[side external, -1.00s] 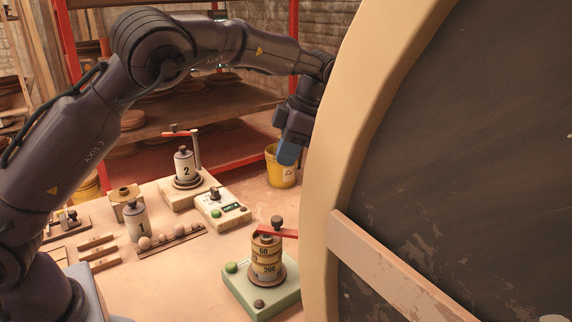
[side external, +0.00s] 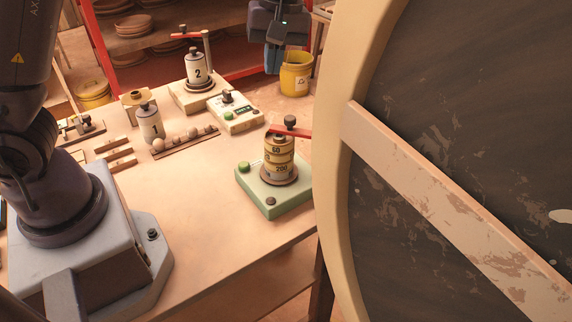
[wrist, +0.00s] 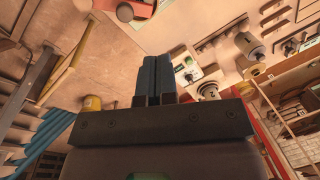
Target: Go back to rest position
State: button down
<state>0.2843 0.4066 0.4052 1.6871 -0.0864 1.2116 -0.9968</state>
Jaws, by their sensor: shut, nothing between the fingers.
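My gripper (side external: 272,58) hangs at the top of the side view, above the floor past the table's far edge. It is just left of a yellow bucket (side external: 296,76) and apart from the table's things. In the wrist view its two blue fingers (wrist: 155,72) are pressed together with nothing between them. Most of my arm between the base and the gripper is out of the side view.
A large round panel (side external: 450,100) fills the right side. Red shelves stand behind.

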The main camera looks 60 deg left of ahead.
jog(key=s+d+r+m+t, duration=0.1)
jog(key=s+r+m+t, duration=0.2)
jog(key=s+m, duration=0.3)
jog(key=s+d+r+m+t, duration=0.1)
jog(key=s+r+m+t, duration=0.3)
jog(key=s, duration=0.9)
jog(key=r+m, duration=0.1)
jog(key=m, duration=0.2)
jog(key=shift+s+d+h, duration=0.2)
jog(key=shift+d+h, duration=0.05)
jog(key=shift+h, duration=0.15)
